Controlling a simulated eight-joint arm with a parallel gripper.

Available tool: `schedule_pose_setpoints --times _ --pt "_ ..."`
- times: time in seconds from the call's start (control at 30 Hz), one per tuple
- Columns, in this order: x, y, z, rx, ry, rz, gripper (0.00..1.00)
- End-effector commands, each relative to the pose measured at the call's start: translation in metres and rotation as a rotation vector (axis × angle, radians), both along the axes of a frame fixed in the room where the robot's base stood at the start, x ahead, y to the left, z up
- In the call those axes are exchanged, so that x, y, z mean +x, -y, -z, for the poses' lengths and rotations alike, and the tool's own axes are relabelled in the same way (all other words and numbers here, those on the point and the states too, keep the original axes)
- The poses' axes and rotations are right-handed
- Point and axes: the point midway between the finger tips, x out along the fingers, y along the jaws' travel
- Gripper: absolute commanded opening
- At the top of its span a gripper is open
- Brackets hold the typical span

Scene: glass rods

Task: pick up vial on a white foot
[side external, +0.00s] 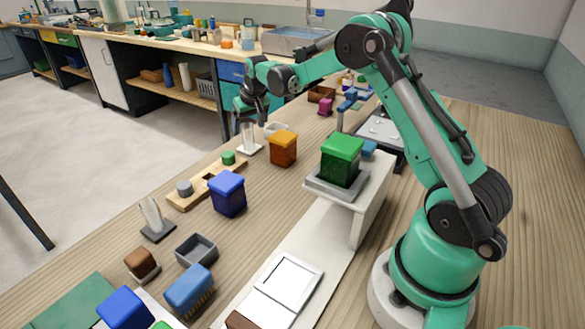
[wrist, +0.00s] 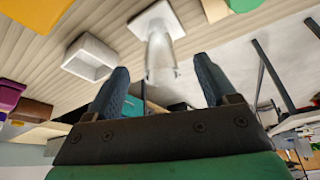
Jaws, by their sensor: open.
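The vial on a white foot is a clear upright tube (side external: 249,135) on a flat white square foot (side external: 246,150), standing on the wooden bench. My gripper (side external: 249,113) is just above the vial's top, pointing down. In the wrist view, the gripper (wrist: 160,68) is open, with its two dark fingers apart. The vial (wrist: 161,56) shows between the fingertips in that picture, its white foot (wrist: 156,19) beyond. I cannot tell whether the vial's rim is between the fingers or still below them. A similar clear vial (side external: 151,212) stands on a dark foot nearer the camera.
A small white open tray (wrist: 90,57) and an orange box (side external: 283,148) stand close to the vial. A wooden rack (side external: 187,203) with a green cylinder (side external: 228,158) lies on its near side. A blue box (side external: 228,193) and a white raised shelf (side external: 372,195) are farther off.

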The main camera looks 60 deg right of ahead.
Motion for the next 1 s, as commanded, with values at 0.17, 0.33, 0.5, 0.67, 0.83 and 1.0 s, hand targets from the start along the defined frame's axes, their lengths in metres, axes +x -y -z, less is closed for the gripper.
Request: schedule_pose_setpoints --times 0.17,0.33,0.5,0.67,0.83,1.0 --pt "0.008 0.003 0.021 0.0 0.0 0.0 0.78" --pt "0.015 0.006 0.038 -0.001 0.001 -0.001 0.78" --pt "0.017 0.007 0.046 -0.001 0.001 -0.001 0.78" --pt "0.018 0.007 0.047 -0.001 0.001 -0.001 0.78" --pt "0.018 0.007 0.046 0.0 0.001 -0.001 0.55" --pt "0.018 0.007 0.046 0.0 0.001 -0.001 0.07"
